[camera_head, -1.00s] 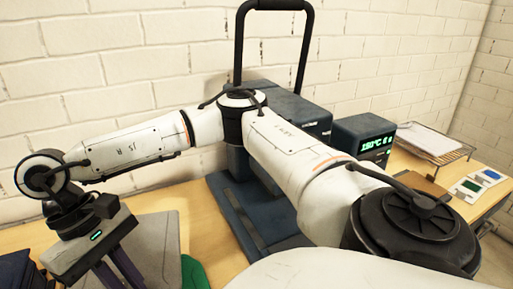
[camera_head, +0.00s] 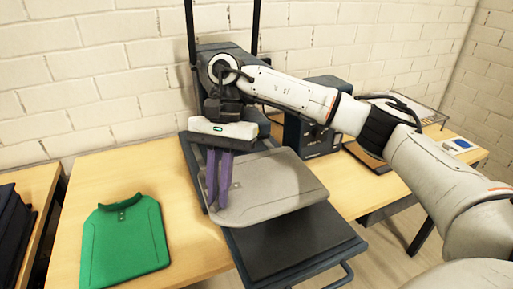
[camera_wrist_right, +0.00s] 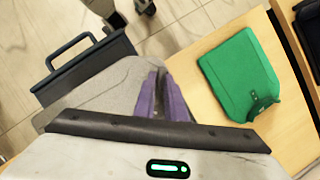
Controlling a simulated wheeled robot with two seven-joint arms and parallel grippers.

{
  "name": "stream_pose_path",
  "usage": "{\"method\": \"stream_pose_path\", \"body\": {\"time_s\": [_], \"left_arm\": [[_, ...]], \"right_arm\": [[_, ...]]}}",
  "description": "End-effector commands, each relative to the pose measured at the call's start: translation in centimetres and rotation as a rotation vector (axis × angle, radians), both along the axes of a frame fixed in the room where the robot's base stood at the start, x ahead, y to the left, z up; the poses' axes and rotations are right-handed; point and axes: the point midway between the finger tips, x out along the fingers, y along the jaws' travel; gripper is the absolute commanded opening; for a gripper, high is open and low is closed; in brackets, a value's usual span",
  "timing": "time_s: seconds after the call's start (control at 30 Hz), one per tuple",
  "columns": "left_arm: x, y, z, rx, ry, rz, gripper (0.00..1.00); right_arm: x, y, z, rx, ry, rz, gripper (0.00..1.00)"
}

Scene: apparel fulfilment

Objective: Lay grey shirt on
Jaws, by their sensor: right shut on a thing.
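The grey shirt (camera_head: 270,180) is a flat, stiff-looking folded piece. My right gripper (camera_head: 217,205) is shut on its left edge with purple fingers. The shirt lies over the dark lower platen (camera_head: 290,245) of the heat press, covering its back part, while the front part is bare. Whether the shirt rests on the platen or hangs just above it I cannot tell. In the right wrist view the grey shirt (camera_wrist_right: 105,85) extends from the gripper (camera_wrist_right: 160,75) toward the press's handle side. My left gripper is out of view.
A green shirt (camera_head: 125,240) lies flat on the wooden table (camera_head: 120,170) left of the press. Dark folded clothes (camera_head: 12,225) are at the far left. The press's control box (camera_head: 312,135) and a wire rack (camera_head: 415,110) stand to the right. A handle (camera_head: 340,278) juts out in front.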

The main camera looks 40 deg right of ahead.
Motion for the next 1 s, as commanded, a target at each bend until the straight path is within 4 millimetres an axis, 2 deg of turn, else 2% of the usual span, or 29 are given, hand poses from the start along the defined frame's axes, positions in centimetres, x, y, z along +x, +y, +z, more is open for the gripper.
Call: {"method": "stream_pose_path", "body": {"time_s": [0.03, 0.1, 0.2, 0.3, 0.4, 0.5, 0.63, 0.83, 1.0], "left_arm": [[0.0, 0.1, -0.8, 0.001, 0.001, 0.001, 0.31], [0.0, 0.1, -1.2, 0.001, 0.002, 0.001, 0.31], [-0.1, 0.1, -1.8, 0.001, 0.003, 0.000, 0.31], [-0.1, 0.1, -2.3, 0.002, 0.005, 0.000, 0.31], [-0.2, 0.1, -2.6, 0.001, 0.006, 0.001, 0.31], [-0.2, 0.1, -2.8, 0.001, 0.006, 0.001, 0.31], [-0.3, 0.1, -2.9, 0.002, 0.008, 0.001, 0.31], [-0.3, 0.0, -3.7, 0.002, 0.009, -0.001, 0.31], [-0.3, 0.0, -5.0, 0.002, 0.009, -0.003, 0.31]], "right_arm": [[1.6, -1.1, -0.2, 0.004, 0.003, -0.179, 0.00], [3.5, -2.9, 0.1, 0.000, 0.003, -0.426, 0.00], [5.9, -5.7, 0.4, -0.004, 0.004, -0.764, 0.00], [7.5, -8.7, 0.4, -0.006, 0.004, -1.062, 0.00], [8.5, -11.1, 0.4, -0.008, 0.004, -1.279, 0.00], [8.9, -12.8, 0.4, -0.008, 0.004, -1.418, 0.00], [9.2, -13.8, 0.3, -0.008, 0.005, -1.506, 0.00], [9.2, -14.0, -0.5, -0.009, 0.006, -1.524, 0.00], [9.2, -13.9, -2.0, -0.008, 0.006, -1.521, 0.00]]}}
